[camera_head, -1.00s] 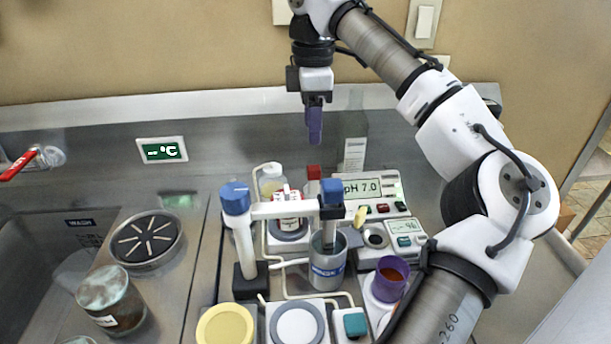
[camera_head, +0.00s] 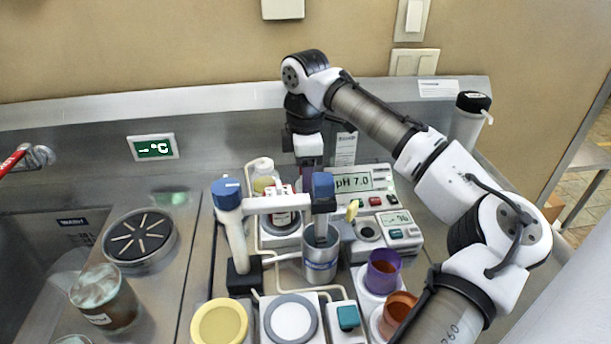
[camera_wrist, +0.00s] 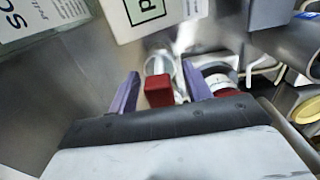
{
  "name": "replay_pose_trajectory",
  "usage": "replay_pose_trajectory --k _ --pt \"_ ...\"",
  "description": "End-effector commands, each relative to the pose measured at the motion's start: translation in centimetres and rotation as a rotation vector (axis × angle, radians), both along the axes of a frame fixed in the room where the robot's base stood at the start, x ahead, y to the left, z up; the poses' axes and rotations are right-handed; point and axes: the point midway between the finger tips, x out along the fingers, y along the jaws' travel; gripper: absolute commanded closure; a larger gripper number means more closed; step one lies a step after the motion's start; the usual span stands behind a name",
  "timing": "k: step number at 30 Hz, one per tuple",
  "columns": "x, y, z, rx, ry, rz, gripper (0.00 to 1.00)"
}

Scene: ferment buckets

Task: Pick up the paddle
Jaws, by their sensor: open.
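A red block-like top (camera_wrist: 158,92), probably the paddle's handle, stands between my fingers in the wrist view. Its lower part is hidden, so I cannot confirm that it is the paddle. My gripper (camera_wrist: 160,70) is open, with one purple finger on each side of the red top and gaps visible. In the head view my gripper (camera_head: 309,163) points down behind the stirrer stand, left of the pH meter (camera_head: 352,183). There the red top is hidden behind my gripper and the stand.
The blue-capped stirrer stand (camera_head: 275,203) and a steel beaker (camera_head: 321,258) are in front of my gripper. A capped bottle (camera_head: 263,178) stands to its left. A purple cup (camera_head: 382,272) and an orange cup (camera_head: 399,307) are at front right. The back wall is close behind.

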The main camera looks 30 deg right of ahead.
Motion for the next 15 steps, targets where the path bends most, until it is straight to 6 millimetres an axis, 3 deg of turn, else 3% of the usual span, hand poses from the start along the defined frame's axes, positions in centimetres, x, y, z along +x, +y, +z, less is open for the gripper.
replay_pose_trajectory --k 5,15 --pt "0.00 -0.01 -0.04 0.000 0.000 0.000 0.51" --pt "0.00 -0.01 -0.01 0.000 0.000 0.000 0.94"
